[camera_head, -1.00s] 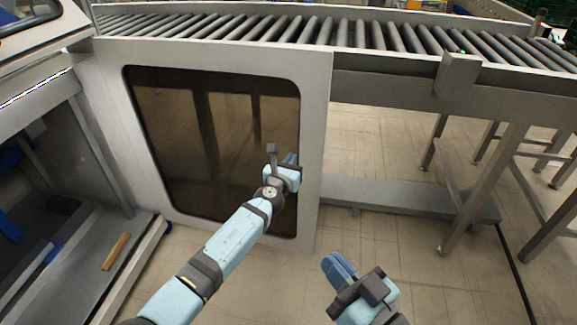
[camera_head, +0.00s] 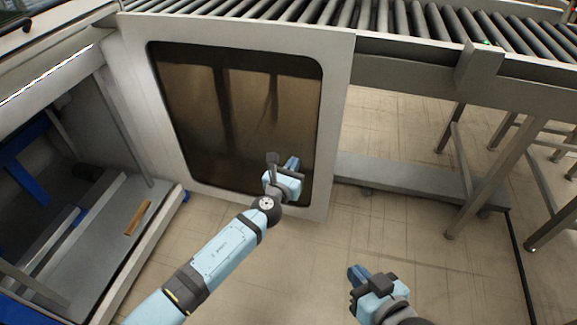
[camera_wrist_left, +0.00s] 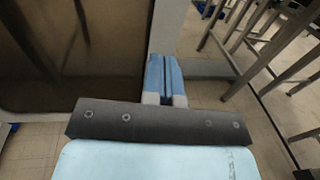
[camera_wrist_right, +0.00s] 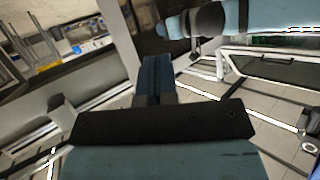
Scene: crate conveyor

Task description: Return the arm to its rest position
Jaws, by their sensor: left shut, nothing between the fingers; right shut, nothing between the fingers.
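My left arm reaches in from the lower left of the head view. Its gripper (camera_head: 291,164) is shut and empty, in front of the dark panel of the conveyor housing. In the left wrist view its blue fingers (camera_wrist_left: 164,76) are pressed together. My right gripper (camera_head: 354,271) is shut and empty, low over the floor at the lower right of the head view. Its blue fingers (camera_wrist_right: 155,76) are together in the right wrist view. Part of my other arm shows at the top of that view.
The roller conveyor (camera_head: 400,18) runs across the back on metal legs (camera_head: 497,178). Its housing holds a dark panel (camera_head: 225,110). At the left stands an open cabinet with a brown wooden piece (camera_head: 138,218). The tiled floor (camera_head: 300,265) between is clear.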

